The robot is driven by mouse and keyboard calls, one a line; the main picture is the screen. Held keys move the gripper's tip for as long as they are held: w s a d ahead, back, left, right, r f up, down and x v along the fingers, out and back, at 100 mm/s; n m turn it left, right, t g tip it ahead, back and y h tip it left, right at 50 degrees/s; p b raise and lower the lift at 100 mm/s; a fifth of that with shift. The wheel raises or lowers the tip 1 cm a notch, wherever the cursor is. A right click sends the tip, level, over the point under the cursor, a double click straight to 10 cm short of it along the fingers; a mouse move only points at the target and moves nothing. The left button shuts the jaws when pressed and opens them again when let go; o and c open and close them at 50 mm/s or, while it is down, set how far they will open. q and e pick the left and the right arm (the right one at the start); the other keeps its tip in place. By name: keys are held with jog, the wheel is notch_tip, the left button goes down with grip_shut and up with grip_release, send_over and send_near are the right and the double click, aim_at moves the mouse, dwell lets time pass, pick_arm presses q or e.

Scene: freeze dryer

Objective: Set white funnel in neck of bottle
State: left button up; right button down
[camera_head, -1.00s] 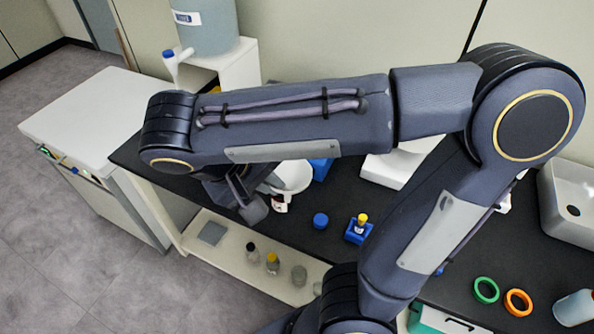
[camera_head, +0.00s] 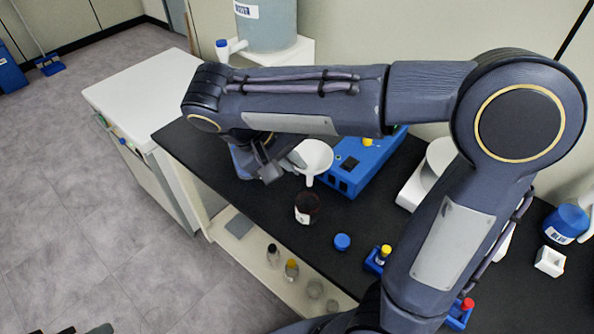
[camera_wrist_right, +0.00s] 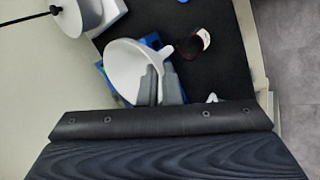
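The white funnel (camera_head: 316,155) is upright, with its spout pointing down. My right gripper (camera_head: 284,164) is shut on the funnel's left side. In the right wrist view the gripper (camera_wrist_right: 158,88) has its fingers at the funnel's (camera_wrist_right: 122,66) rim. The dark bottle (camera_head: 307,208) with a white label stands on the black bench, just below the spout in the head view. A gap shows between spout and bottle. The bottle (camera_wrist_right: 196,43) also lies apart from the spout in the right wrist view. My left gripper is not recognisable in either view.
A blue device (camera_head: 362,166) stands behind the funnel. A blue cap (camera_head: 342,242) lies right of the bottle. A white scale-like device (camera_head: 428,182) is farther right. Small bottles (camera_head: 291,268) stand on the lower shelf. My right arm covers much of the bench.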

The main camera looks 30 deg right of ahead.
jog(key=w+d+f, duration=0.3)
jog(key=w+f, duration=0.2)
jog(key=f, duration=0.4)
jog(key=shift+f, duration=0.2)
jog(key=shift+w+f, duration=0.1)
jog(key=c, duration=2.1)
grip_release()
jog(key=shift+f, duration=0.1)
jog(key=o, duration=0.5)
